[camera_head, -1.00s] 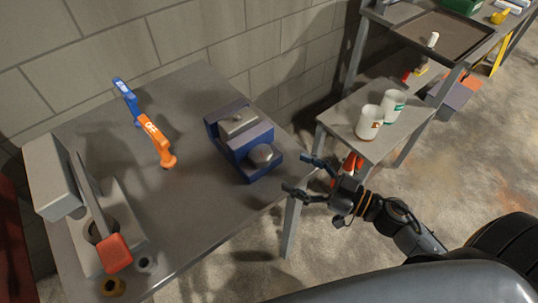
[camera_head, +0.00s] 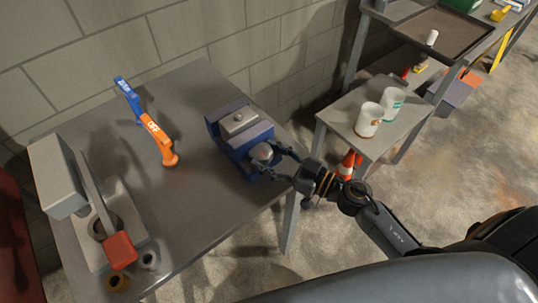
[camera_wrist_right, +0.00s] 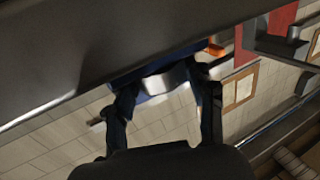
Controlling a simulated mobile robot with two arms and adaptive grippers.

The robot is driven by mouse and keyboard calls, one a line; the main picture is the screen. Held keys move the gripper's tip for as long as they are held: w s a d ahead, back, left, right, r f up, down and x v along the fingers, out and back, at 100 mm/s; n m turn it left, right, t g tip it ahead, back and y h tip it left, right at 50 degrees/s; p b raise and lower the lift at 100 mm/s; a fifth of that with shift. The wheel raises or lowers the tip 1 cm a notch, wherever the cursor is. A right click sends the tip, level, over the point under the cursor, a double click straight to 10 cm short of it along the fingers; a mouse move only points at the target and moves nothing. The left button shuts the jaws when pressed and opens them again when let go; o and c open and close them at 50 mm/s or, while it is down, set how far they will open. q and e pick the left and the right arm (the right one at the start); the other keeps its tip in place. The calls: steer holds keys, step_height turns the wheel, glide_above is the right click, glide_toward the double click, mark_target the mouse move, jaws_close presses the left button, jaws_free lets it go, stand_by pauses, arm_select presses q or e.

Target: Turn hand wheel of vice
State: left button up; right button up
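The blue vice (camera_head: 232,133) stands on the grey workbench near its right edge. Its round, silver-grey hand wheel (camera_head: 261,152) faces the bench's right side. My right gripper (camera_head: 270,159) is at the wheel, with its spread fingers on either side of it. In the right wrist view, the wheel (camera_wrist_right: 166,80) shows between the fingertips of the right gripper (camera_wrist_right: 165,88); I cannot tell whether they touch it. My left gripper is not in view.
An orange and blue handled tool (camera_head: 152,128) lies left of the vice. A grey machine with a red-ended lever (camera_head: 119,250) stands at the bench's left.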

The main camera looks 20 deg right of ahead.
steer(key=c, duration=0.4)
steer(key=shift+s+a+r+m+t+h+p, duration=0.1)
steer(key=shift+m+t+h+p, duration=0.3)
steer(key=shift+h+p, duration=0.15)
steer(key=shift+a+r+m+t+h+p, duration=0.1)
steer(key=shift+m+t+h+p, duration=0.2)
steer(key=shift+m+h+p, duration=0.25)
steer(key=shift+c, duration=0.2)
steer(key=shift+f+m+t+h+p, duration=0.1)
steer(key=shift+m+t+h+p, duration=0.45)
steer(key=shift+h, duration=0.35)
steer(key=shift+s+a+f+m+t+h, duration=0.1)
steer(key=shift+a+m+t+h, duration=0.05)
steer(key=shift+m+t+h, duration=0.55)
steer(key=shift+a+m+h+b, duration=0.15)
steer(key=shift+m+h+b, duration=0.5)
steer(key=shift+h, duration=0.65)
steer(key=shift+m+h, duration=0.25)
steer(key=shift+h, duration=0.05)
steer(key=o, duration=1.2)
steer(key=shift+c, duration=0.2)
